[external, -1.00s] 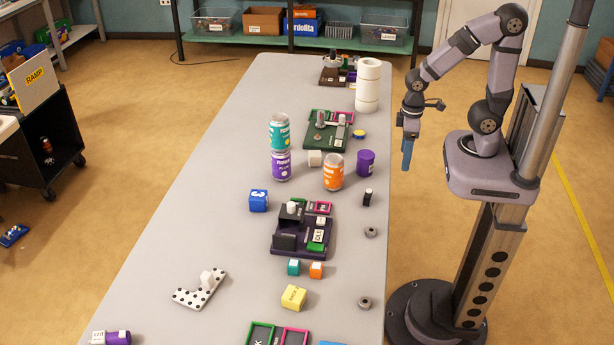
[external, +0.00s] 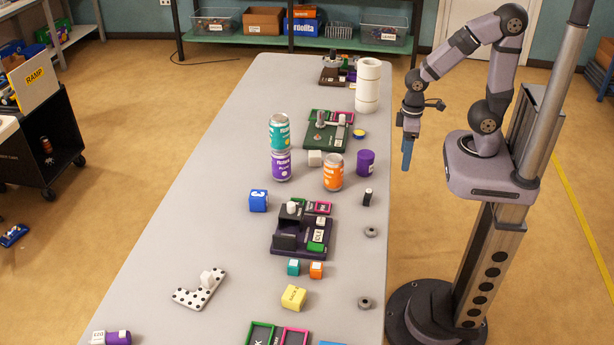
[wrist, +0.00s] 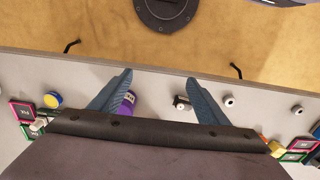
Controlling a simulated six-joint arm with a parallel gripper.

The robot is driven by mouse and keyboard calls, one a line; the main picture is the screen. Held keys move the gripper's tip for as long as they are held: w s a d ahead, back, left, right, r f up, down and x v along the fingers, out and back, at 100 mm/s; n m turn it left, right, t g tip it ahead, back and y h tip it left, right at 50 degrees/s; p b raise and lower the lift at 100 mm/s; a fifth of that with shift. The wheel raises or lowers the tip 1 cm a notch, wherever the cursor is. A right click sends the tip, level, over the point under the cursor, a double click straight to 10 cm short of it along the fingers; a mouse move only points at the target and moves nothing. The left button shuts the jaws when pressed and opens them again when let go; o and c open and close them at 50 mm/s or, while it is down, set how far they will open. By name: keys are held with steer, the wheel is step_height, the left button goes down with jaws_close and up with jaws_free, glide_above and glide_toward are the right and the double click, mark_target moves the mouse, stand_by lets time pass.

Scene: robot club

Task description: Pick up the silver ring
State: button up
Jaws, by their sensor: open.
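Two small grey ring-like pieces lie flat near the table's right edge. One (external: 370,232) is beside the dark purple tray, and the other (external: 364,303) is nearer the camera. In the wrist view they show right of the fingers, one close to the right finger (wrist: 229,101) and one farther right (wrist: 297,110). I cannot tell which of them the silver ring is. My gripper (external: 407,155) hangs fingers down beyond the table's right edge, apart from both pieces. Its blue fingers (wrist: 159,76) are spread with nothing held between them.
A small black cylinder (external: 367,197) and a purple can (external: 365,162) stand near the right edge. The dark purple tray (external: 287,249), an orange can (external: 333,172) and stacked cans (external: 280,132) stand farther in. The table's left middle (external: 200,215) is largely clear.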

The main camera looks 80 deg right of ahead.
steer(key=c, duration=0.5)
steer(key=shift+c, duration=0.2)
steer(key=s+a+f+n+g+h+p, duration=0.1)
steer(key=a+f+n+g+h+p, duration=0.3)
steer(key=a, duration=1)
steer(key=w+a+m+t+y, duration=0.1)
steer(key=w+a+m, duration=0.1)
steer(key=w, duration=0.1)
steer(key=w+a+m+t+y, duration=0.1)
steer(key=w+a+m, duration=0.1)
steer(key=w+a, duration=0.1)
steer(key=w+a+m+t+y+b, duration=0.1)
steer(key=w+a+m, duration=0.1)
steer(key=w+m, duration=0.1)
steer(key=shift+a+f+t+y, duration=0.25)
steer(key=shift+a+t+y, duration=0.15)
steer(key=m, duration=0.4)
steer(key=shift+w+a+m, duration=0.1)
steer(key=shift+w+m, duration=0.1)
steer(key=shift+m, duration=0.2)
